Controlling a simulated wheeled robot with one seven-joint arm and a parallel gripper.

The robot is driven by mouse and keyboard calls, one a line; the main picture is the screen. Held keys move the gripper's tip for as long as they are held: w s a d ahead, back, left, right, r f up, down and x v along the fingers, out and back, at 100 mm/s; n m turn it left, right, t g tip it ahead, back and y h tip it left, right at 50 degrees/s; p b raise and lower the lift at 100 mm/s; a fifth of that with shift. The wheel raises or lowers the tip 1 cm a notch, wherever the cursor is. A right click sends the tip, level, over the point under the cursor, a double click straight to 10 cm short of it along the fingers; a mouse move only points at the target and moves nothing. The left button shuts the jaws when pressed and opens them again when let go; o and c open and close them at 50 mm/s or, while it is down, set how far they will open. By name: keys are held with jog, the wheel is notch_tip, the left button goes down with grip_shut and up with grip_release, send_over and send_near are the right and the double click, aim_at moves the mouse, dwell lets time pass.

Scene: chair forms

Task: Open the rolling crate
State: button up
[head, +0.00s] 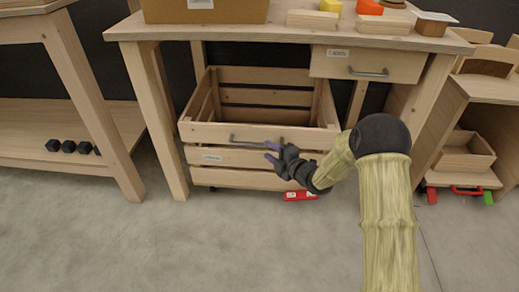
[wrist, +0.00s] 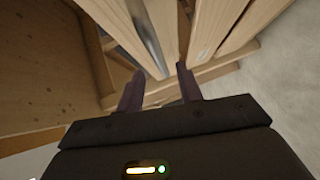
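The rolling crate (head: 260,180) is a slatted wooden box on the floor under the workbench, with its front facing me. A grey metal handle (head: 245,143) runs along its upper front slat. My gripper (head: 273,151) is at the right part of the crate's front, close to the handle's right end. In the wrist view the two purple fingers of my gripper (wrist: 158,86) are apart. The handle (wrist: 148,40) shows as a metal bar lying between the finger directions, beside the crate's slats (wrist: 215,25). I cannot tell whether a finger touches it.
The workbench (head: 290,32) stands over the crate, with a closed drawer (head: 367,66) at upper right. A red object (head: 300,195) lies on the floor by the crate's lower right. A bench leg (head: 156,120) stands left of the crate. The floor in front (head: 200,250) is clear.

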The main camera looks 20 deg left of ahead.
aim_at(260, 144)
jog(key=b+x, duration=0.2)
jog(key=x, duration=0.3)
jog(key=shift+w+a+f, duration=0.1)
jog(key=shift+a+f, duration=0.1)
jog(key=shift+a, duration=0.05)
jog(key=shift+w+a+r, duration=0.1)
jog(key=shift+w+a, duration=0.1)
jog(key=shift+a, duration=0.1)
grip_shut()
